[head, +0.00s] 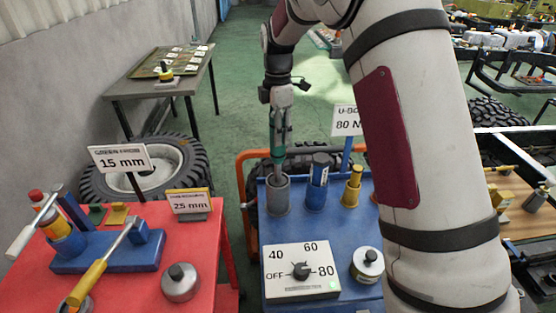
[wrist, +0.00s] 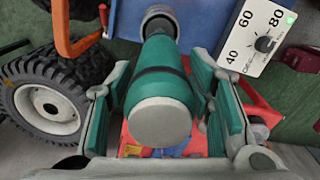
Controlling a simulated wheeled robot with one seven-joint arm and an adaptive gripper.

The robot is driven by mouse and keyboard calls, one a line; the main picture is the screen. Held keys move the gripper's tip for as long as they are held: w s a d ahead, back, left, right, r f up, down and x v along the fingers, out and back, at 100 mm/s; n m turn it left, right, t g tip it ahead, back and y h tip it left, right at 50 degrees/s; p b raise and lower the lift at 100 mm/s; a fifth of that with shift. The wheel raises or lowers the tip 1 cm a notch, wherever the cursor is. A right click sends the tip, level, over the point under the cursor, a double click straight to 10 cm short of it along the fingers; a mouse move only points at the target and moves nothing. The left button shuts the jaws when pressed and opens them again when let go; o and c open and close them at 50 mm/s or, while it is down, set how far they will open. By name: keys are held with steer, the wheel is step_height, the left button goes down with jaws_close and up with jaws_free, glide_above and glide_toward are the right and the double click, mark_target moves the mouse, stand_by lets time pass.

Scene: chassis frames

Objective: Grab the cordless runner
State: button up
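The cordless runner, a teal and grey cylindrical tool, stands upright in a grey cup (head: 277,193) at the far left of the blue cart top. In the wrist view, the runner (wrist: 161,95) points its round grey end at the camera, and its far end reaches into the cup (wrist: 160,16). My gripper (head: 279,112) is above the cup at the runner's upper part. In the wrist view, the fingers of my gripper (wrist: 160,75) are spread on either side of the runner, with small gaps showing. The head view is too small to show contact.
A blue holder (head: 317,185) and a brass-coloured tool (head: 352,186) stand right of the cup. A dial box (head: 302,270) is at the cart's front. A U-bolt 80 N sign (head: 347,121) stands behind. The red table (head: 130,285) with tools is at left.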

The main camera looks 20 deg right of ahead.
jaws_close()
steer(key=shift+r, duration=0.1)
